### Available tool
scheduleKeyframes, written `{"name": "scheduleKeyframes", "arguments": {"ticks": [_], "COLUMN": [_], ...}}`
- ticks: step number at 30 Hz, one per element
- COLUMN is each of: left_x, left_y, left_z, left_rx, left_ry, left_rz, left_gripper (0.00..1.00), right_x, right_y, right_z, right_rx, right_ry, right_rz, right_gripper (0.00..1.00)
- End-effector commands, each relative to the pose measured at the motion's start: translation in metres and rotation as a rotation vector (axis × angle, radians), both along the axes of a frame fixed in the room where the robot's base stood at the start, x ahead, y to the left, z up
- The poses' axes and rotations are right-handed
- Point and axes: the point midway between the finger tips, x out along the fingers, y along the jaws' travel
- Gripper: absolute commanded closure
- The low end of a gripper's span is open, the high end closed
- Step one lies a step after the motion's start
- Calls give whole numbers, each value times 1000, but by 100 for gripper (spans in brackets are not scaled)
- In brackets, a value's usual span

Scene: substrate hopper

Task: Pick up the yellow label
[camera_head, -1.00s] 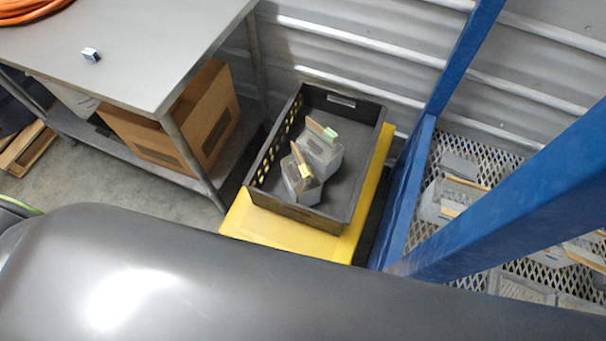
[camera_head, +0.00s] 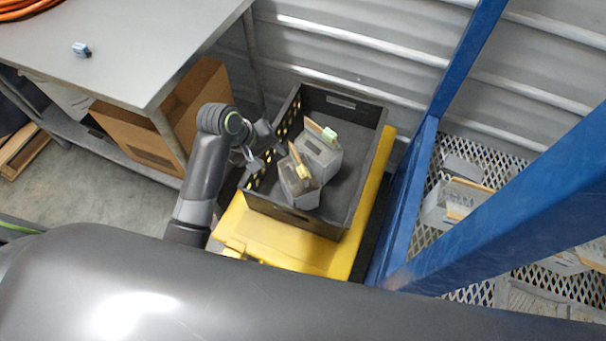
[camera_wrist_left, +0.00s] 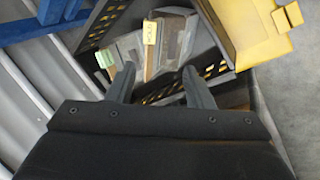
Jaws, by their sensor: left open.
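The yellow label (camera_head: 303,172) is a small tab at the top of a grey-and-clear container (camera_head: 300,190) inside the dark crate (camera_head: 345,220). In the left wrist view the yellow label (camera_wrist_left: 150,33) shows beyond my fingertips, slightly left of the gap between them. My left gripper (camera_head: 253,160) is open and empty at the left wall of the crate, left of the label and apart from it. Its two fingers also show in the left wrist view (camera_wrist_left: 158,73). My right gripper is not in view.
A second container with a green label (camera_head: 329,134) stands behind the first in the crate. The crate rests on a yellow base (camera_head: 280,243). A blue frame (camera_head: 408,190) rises on the right, and a metal table (camera_head: 130,45) stands at the left.

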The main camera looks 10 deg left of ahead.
Motion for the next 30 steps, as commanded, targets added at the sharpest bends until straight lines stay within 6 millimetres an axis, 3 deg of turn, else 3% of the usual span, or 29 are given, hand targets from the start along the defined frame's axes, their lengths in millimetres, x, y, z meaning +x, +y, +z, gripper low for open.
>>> {"name": "scheduleKeyframes", "arguments": {"ticks": [4,8,22,30], "left_x": [-1,-1,22,28], "left_y": [-7,-12,-44,-52], "left_z": [24,21,-62,-82], "left_rx": [-17,-22,-20,-19], "left_ry": [-1,5,7,3], "left_rz": [-9,-9,-11,-10], "left_gripper": [53,53,53,53], "right_x": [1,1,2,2], "right_y": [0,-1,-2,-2], "right_z": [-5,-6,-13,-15], "right_rx": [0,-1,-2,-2], "right_ry": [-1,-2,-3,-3], "right_rz": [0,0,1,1], "right_gripper": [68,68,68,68]}}
